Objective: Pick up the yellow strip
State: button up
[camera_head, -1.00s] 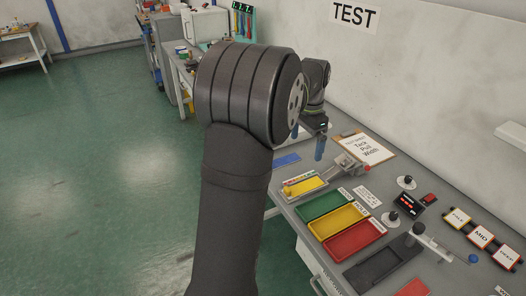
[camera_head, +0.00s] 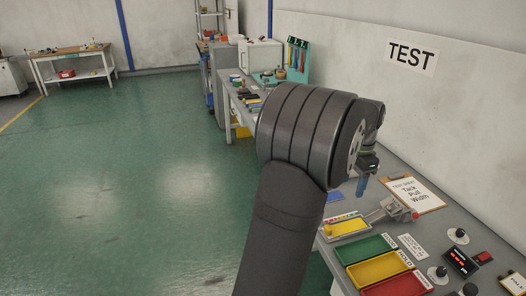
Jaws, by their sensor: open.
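A flat yellow piece (camera_head: 348,227) lies in a pale holder on the test bench, in the lower right of the head view. I cannot tell whether it is the yellow strip. Thin coloured strips (camera_head: 298,55) hang on a teal rack on the far bench, too small to sort clearly. My gripper (camera_head: 362,187) is small in view, past my large dark arm link, with a blue finger pointing down over the bench near the clipboard. It is open, with nothing visible in it. Part of it is hidden behind my arm.
Green (camera_head: 365,249), yellow (camera_head: 380,268) and red (camera_head: 401,286) trays stand in front of the holder. A clipboard (camera_head: 415,194), a grey device with a red knob (camera_head: 396,209) and a dark display box (camera_head: 461,262) lie nearby. The green floor (camera_head: 150,170) at left is open.

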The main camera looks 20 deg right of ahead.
jog(key=shift+c, duration=1.1)
jog(key=a+f+m, duration=0.1)
jog(key=f+m, duration=0.2)
jog(key=m, duration=0.2)
jog(key=a+f+m+g+y, duration=0.1)
jog(key=f+m, duration=0.3)
jog(key=m, duration=0.2)
jog(key=a+f+m, duration=0.2)
jog(key=f+m, duration=0.1)
jog(key=m, duration=0.2)
jog(key=shift+s+f, duration=0.15)
jog(key=shift+f, duration=0.05)
jog(key=shift+s+a+f, duration=0.1)
jog(key=shift+a+f, duration=0.15)
jog(key=shift+f, duration=1.2)
jog(key=shift+s+a+f, duration=0.1)
jog(key=shift+a+f, duration=0.1)
jog(key=shift+f, duration=1.25)
grip_shut()
